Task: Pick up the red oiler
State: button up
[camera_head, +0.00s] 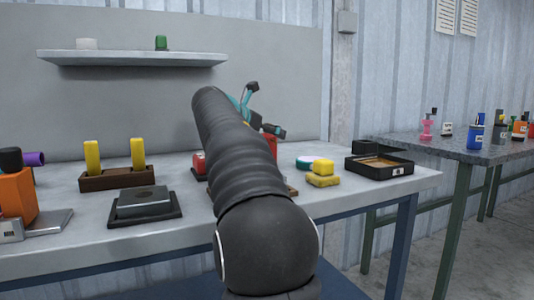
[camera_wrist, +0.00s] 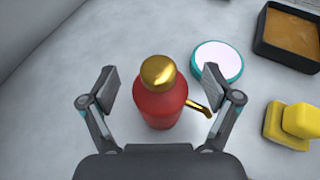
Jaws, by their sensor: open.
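The red oiler (camera_wrist: 162,104) has a red body, a gold cap and a gold spout that points to the lower right in the wrist view. It stands upright on the pale workbench (camera_wrist: 52,130). My gripper (camera_wrist: 162,86) is open, with one finger on each side of the oiler and a gap to its body. The spout tip is close to the right finger; I cannot tell whether they touch. In the head view, my arm hides most of the oiler; a bit of red (camera_head: 271,142) shows beside my gripper (camera_head: 262,118).
A teal-rimmed white disc (camera_wrist: 218,61) lies just behind the right finger. Yellow blocks (camera_wrist: 288,126) and a black tray (camera_wrist: 292,38) are further right. A holder with yellow pieces (camera_head: 118,178) and a grey block on a black base (camera_head: 143,205) stand left. The bench left of the oiler is clear in the wrist view.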

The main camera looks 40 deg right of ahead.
grip_shut()
jog(key=shift+r, duration=0.1)
